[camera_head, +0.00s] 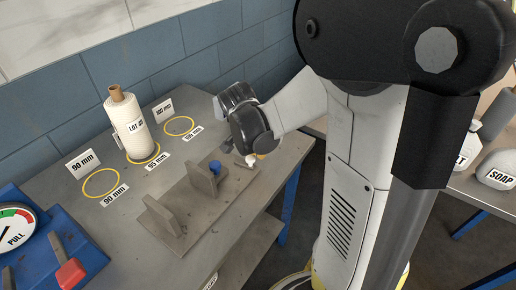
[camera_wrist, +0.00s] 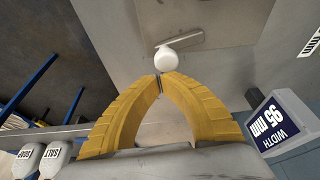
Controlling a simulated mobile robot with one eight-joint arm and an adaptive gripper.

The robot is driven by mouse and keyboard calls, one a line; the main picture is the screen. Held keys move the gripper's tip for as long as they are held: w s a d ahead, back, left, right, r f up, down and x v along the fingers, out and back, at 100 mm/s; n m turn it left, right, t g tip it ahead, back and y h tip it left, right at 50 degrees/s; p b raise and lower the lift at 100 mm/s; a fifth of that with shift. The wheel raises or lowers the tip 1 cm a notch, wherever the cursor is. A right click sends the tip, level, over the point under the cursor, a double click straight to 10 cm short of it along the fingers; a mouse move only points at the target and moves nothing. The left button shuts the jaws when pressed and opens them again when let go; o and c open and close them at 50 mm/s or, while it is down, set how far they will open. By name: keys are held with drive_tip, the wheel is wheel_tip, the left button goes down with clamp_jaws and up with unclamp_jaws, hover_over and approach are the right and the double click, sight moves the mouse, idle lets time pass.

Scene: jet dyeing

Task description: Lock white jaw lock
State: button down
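The white jaw lock (camera_wrist: 166,59) shows in the wrist view as a round white knob beside a flat grey bar. In the head view a small white piece (camera_head: 250,160) shows at the right end of the grey fixture (camera_head: 205,215), partly covered by my wrist. My gripper (camera_wrist: 159,82) has its yellow fingers brought together at the tips, with nothing seen between them. The tips are just below the white knob in the picture; I cannot tell whether they touch it. In the head view the fingers are mostly hidden.
The fixture has upright grey plates (camera_head: 161,217) and a blue knob (camera_head: 215,166). A labelled white roll (camera_head: 129,127) stands on the table's yellow ring. A blue gauge device (camera_head: 75,240) is at left. Soap (camera_head: 497,172) and salt containers stand at right.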

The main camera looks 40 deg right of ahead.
drive_tip(key=shift+s+a, duration=0.35)
idle(0.6)
drive_tip(key=d, duration=0.1)
drive_tip(key=d+r, duration=0.1)
drive_tip(key=w+d, duration=0.1)
drive_tip(key=shift+d+r+p, duration=0.2)
drive_tip(key=shift+d+p, duration=0.2)
drive_tip(key=w+p+v, duration=0.1)
drive_tip(key=p+v, duration=0.2)
drive_tip(key=v, duration=0.6)
drive_tip(key=shift+s+a, duration=0.2)
drive_tip(key=shift+s, duration=0.1)
drive_tip(key=shift+a, duration=0.1)
